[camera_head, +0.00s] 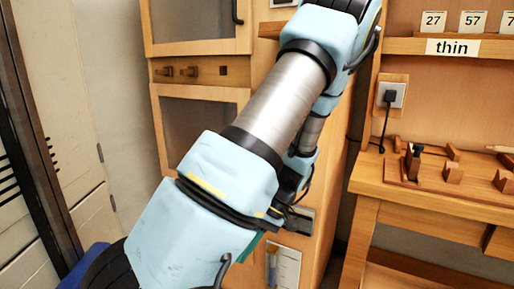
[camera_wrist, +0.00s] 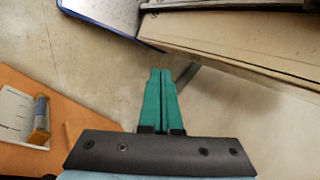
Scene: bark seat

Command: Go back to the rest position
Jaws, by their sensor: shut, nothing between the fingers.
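My gripper (camera_wrist: 160,73) shows in the wrist view as two green fingers side by side, closed together with nothing between them. It points over a bare pale floor (camera_wrist: 95,75). In the head view my arm crosses the middle of the picture and hides most of the gripper; only a bit of green shows below the arm.
A wooden workbench (camera_head: 430,205) with a wooden fixture (camera_head: 450,172) stands at the right, below a shelf labelled "thin" (camera_head: 451,47). A wooden cabinet (camera_head: 200,72) is behind my arm. In the wrist view, a white tray (camera_wrist: 18,112) lies on a wooden surface at the left.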

